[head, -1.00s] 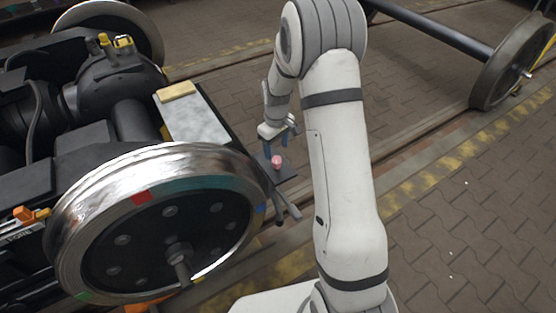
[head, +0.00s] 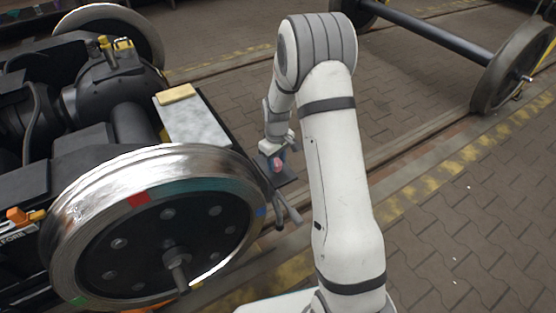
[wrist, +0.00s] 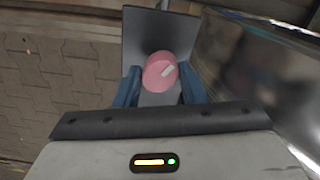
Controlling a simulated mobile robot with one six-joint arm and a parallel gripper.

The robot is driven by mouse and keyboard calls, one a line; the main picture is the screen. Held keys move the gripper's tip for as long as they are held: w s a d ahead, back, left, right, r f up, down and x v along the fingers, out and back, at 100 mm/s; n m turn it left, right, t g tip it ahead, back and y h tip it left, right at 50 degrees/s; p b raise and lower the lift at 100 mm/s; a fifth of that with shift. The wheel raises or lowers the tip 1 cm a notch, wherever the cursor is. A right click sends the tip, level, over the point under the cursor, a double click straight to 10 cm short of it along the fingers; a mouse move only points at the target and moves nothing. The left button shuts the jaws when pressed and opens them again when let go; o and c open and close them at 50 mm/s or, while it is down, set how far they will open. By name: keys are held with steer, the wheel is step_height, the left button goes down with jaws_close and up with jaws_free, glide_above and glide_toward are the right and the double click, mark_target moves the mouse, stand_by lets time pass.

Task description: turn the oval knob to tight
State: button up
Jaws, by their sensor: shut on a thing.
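The oval knob (wrist: 160,71) is pink with a pale mark on its face. It sits on a dark grey plate (wrist: 143,30) that sticks out beside the bogie. My gripper (wrist: 158,88) has its two blue fingers on the knob's left and right sides, shut on it. In the head view the knob (head: 277,164) shows small between the fingers. The pale mark points toward the upper right in the wrist view. Any wording or marks for tight cannot be made out.
A large steel wheel (head: 150,225) of the bogie stands close to the left of the plate. A grey lever-like bar (head: 288,208) hangs just below the plate. A yellow block (head: 176,93) lies on a pale grey panel. Paved floor (head: 460,230) to the right is clear.

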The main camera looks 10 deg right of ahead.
steer(key=shift+d, duration=0.1)
steer(key=c, duration=0.3)
